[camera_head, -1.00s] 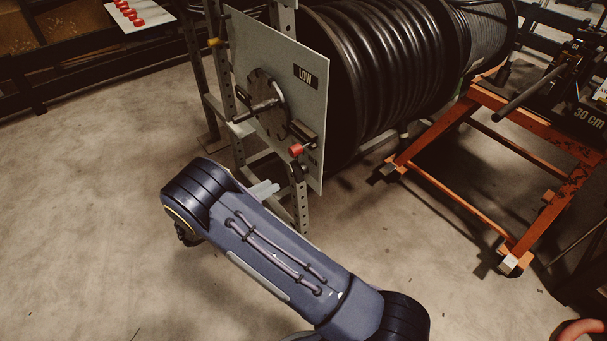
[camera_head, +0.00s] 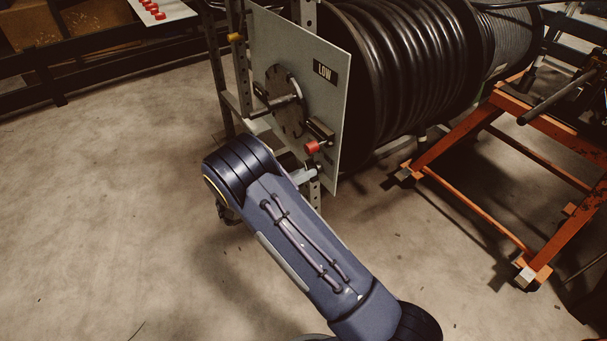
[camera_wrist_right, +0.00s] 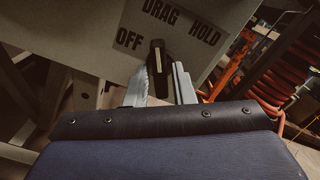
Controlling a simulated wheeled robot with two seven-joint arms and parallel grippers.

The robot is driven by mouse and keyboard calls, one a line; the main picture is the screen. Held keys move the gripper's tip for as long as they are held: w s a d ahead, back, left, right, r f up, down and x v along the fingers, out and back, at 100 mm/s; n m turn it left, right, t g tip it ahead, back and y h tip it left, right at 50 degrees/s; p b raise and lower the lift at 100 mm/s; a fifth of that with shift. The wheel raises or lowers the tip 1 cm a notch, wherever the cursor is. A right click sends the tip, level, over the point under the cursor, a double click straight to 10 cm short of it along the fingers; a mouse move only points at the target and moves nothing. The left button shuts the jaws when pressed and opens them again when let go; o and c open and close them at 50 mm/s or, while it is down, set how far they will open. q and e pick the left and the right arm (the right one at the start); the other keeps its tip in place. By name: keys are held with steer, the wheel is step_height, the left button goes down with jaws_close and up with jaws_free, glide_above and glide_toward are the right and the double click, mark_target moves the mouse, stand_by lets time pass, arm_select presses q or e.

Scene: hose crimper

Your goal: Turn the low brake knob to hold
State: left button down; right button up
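The low brake knob (camera_wrist_right: 160,62) is black with a pale line and sits on the grey panel. My right gripper (camera_wrist_right: 162,72) has one pale finger on each side of the knob; firm contact cannot be made out. In the head view the right gripper (camera_head: 308,172) is at the lower part of the LOW panel (camera_head: 305,60), just below a red-ended handle (camera_head: 312,147). The knob is not clear there. My left gripper is not in view.
A large black hose reel (camera_head: 400,80) stands behind the panel. An orange wheeled frame (camera_head: 470,190) is on the right. A round plate with a spindle (camera_head: 285,100) is on the panel. The floor on the left is clear.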

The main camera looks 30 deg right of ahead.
jaws_close()
steer(key=shift+m, duration=5.8)
steer(key=shift+a, duration=0.1)
steer(key=shift+o, duration=1.6)
jaws_free()
